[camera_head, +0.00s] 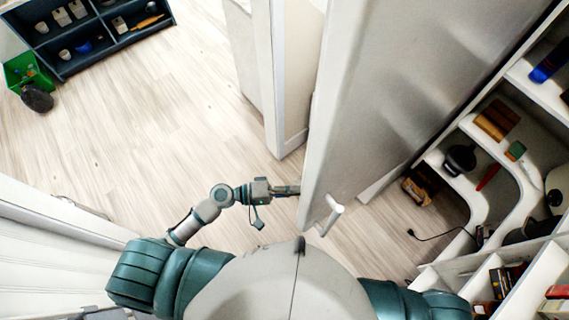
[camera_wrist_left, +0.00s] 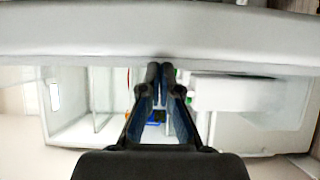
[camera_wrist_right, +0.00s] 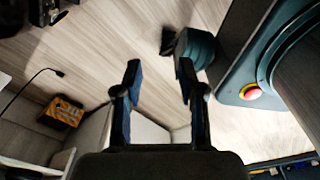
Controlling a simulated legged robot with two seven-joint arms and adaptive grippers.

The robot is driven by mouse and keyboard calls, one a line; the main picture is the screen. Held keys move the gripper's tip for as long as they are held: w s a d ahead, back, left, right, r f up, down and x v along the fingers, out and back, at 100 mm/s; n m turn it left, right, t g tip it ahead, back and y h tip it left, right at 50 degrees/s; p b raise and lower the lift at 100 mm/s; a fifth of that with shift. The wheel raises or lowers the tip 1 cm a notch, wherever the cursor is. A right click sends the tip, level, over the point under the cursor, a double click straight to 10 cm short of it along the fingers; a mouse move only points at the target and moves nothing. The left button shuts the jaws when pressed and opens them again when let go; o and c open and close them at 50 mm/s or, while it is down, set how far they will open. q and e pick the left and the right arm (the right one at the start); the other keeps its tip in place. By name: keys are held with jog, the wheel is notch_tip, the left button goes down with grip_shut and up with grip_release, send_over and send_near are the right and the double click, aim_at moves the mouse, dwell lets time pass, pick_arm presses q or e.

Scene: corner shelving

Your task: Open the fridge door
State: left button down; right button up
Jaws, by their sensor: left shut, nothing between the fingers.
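The fridge door (camera_head: 385,90) is a tall, pale grey panel right of centre in the head view. Its white handle (camera_head: 330,214) sticks out near its lower end. My left gripper (camera_head: 288,190) is shut and empty, its tips at the door's left edge; whether they touch it is unclear. In the left wrist view, the shut fingers (camera_wrist_left: 160,72) point at the pale door edge (camera_wrist_left: 150,38). Beyond them is a white, shelved interior (camera_wrist_left: 68,118), seemingly the fridge's. My right gripper (camera_wrist_right: 160,82) is open and empty over the floor; the head view does not show it.
White panels (camera_head: 292,75) stand left of the door, with a gap between. White corner shelving (camera_head: 515,190) with several objects is at right. A dark shelf unit (camera_head: 65,66) and a green bin (camera_head: 20,70) are far left. The wooden floor (camera_head: 150,120) between is clear.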

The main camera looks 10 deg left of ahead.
pick_arm(q)
jog(key=s+d+p, duration=0.3)
jog(key=s+d, duration=0.8)
jog(key=d, duration=0.1)
jog(key=shift+s+d, duration=0.2)
jog(key=shift+s, duration=0.1)
pick_arm(e)
notch_tip(320, 180, up, 4)
jog(key=shift+w+a+f, duration=0.1)
jog(key=shift+a+f, duration=0.05)
jog(key=shift+f, duration=0.1)
